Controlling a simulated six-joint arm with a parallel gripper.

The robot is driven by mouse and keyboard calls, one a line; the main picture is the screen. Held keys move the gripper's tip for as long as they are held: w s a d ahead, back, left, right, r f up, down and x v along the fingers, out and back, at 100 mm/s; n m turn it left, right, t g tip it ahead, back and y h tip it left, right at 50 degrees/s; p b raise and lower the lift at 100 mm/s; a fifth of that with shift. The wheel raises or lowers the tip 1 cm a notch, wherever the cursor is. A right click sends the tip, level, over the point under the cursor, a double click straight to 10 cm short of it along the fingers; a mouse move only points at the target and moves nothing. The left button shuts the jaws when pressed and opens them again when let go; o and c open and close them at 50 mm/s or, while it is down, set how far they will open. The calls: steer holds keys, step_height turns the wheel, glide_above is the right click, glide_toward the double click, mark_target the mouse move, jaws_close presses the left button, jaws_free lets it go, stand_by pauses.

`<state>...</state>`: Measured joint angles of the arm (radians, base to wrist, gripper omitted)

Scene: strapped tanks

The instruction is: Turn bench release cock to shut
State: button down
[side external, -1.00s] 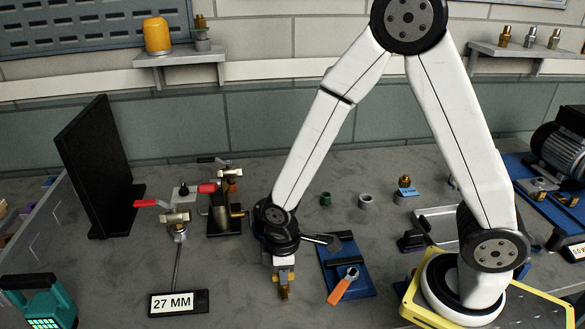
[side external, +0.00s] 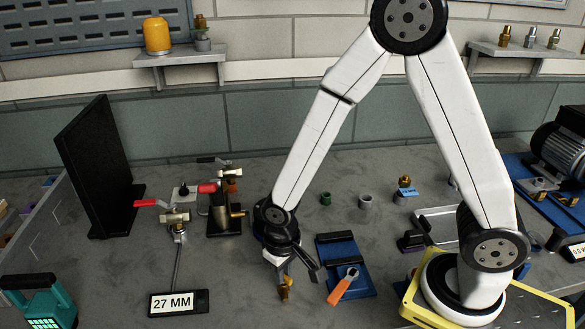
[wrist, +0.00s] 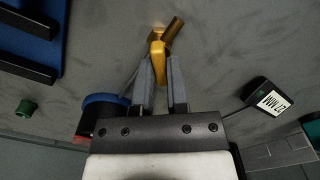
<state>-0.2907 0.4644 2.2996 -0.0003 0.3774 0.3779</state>
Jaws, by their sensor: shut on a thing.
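My gripper (side external: 283,276) points down over the bench, left of the blue tray. In the wrist view, its two grey fingers (wrist: 160,72) are shut on the yellow handle (wrist: 157,60) of a small brass cock. The cock's darker brass body (wrist: 173,27) sticks out beyond the fingertips, slanting to the upper right. In the side view, only the brass lower part of the cock (side external: 284,292) shows below the fingers; the rest is hidden. I cannot tell from these frames how the cock is fixed, or whether its handle stands at open or shut.
A "27 MM" sign (side external: 178,303) stands left of my gripper. Behind it are two red-handled valves (side external: 175,217) (side external: 222,211) and a black panel (side external: 97,168). A blue tray (side external: 338,246) with an orange-handled tool (side external: 343,287) lies right. Bare bench lies between the sign and gripper.

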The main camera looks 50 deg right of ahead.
steer(key=m, duration=0.4)
steer(key=shift+m, duration=2)
steer(key=c, duration=0.6)
jaws_free()
steer(key=shift+c, duration=0.2)
steer(key=shift+r, duration=0.15)
steer(key=shift+r, duration=3.75)
